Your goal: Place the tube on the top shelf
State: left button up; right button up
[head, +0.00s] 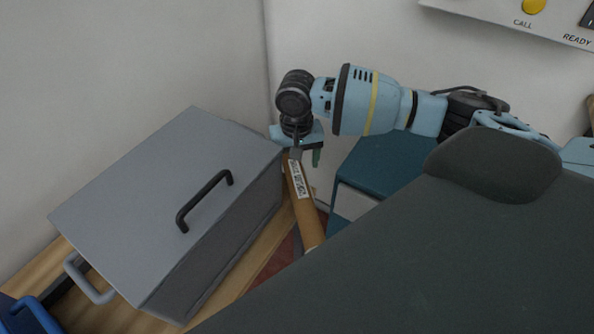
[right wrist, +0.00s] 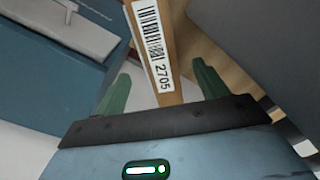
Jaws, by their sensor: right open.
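The tube (head: 305,215) is a brown cardboard roll with a white barcode label, leaning in the gap beside the grey box. In the right wrist view the tube (right wrist: 168,97) shows a label reading 2705. My right gripper (head: 307,156) is at the tube's upper end, with its green fingers pointing down. In the right wrist view the fingers are apart, with the tube showing between them; I cannot tell whether they touch it. I cannot make out the top shelf. My left gripper is not in view.
A grey box (head: 150,200) with a black handle stands on a wooden counter (head: 268,240), close left of the tube. A blue cabinet (head: 385,160) stands right of it. A panel marked CALL and READY (head: 520,15) is on the wall. A blue handle (head: 38,312) shows at lower left.

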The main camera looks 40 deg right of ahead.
aim_at(296, 172)
jog(key=shift+f+b, duration=0.4)
jog(key=shift+f, duration=2.6)
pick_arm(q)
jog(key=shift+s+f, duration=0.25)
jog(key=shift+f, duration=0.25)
pick_arm(e)
jog(key=shift+r, duration=0.1)
jog(key=c, duration=1.4)
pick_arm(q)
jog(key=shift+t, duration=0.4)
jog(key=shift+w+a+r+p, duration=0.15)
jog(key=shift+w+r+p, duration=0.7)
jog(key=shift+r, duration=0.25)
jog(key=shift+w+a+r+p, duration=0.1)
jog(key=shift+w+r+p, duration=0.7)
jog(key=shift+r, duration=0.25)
pick_arm(e)
jog(key=shift+r, duration=14)
